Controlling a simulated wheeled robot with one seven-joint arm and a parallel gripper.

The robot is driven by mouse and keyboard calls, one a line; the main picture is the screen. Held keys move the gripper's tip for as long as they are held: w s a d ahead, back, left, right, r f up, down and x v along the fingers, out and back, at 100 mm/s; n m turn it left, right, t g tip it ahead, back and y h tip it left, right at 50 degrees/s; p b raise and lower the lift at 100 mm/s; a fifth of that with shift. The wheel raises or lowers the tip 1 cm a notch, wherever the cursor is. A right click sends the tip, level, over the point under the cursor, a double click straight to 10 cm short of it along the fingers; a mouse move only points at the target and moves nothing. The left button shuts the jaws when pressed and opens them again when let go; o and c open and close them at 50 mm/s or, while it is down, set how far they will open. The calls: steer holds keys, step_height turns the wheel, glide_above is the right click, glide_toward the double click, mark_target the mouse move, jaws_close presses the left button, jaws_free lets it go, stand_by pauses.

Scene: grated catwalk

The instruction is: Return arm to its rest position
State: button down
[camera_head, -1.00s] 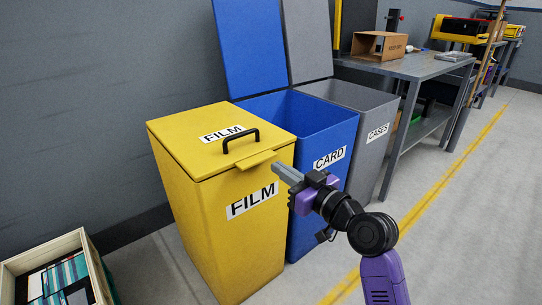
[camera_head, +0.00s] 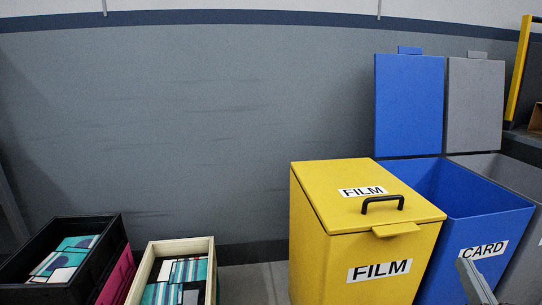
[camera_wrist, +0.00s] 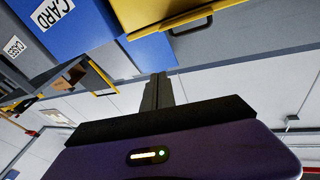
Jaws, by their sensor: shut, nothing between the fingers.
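My gripper (camera_head: 474,278) shows only as grey fingers at the lower right edge of the head view, in front of the blue CARD bin. In the wrist view the fingers (camera_wrist: 158,92) are together with nothing between them. The yellow FILM bin (camera_head: 372,250) stands to their left with its lid down and a black handle on top. The rest of my arm is out of the head view.
The blue CARD bin (camera_head: 460,215) and a grey bin (camera_head: 510,172) stand with lids raised against the wall. A black crate (camera_head: 112,245) and a wooden crate (camera_head: 205,246) hold flat teal-patterned items at the lower left. Some floor shows between wooden crate and yellow bin.

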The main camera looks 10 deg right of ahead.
steer(key=s+a+f+n+g+y, duration=0.1)
steer(key=s+a+f+n+y, duration=0.1)
steer(key=s+a+f, duration=0.6)
steer(key=s+a+f+n+g+y, duration=0.2)
steer(key=s+a, duration=0.4)
steer(key=s, duration=0.7)
steer(key=s+a+f+n+g+y, duration=0.1)
steer(key=s+a+f+y, duration=0.1)
steer(key=s+a+f, duration=0.5)
steer(key=s+r+p, duration=0.3)
steer(key=r+p, duration=2.8)
steer(key=r, duration=0.2)
steer(key=shift+a, duration=0.4)
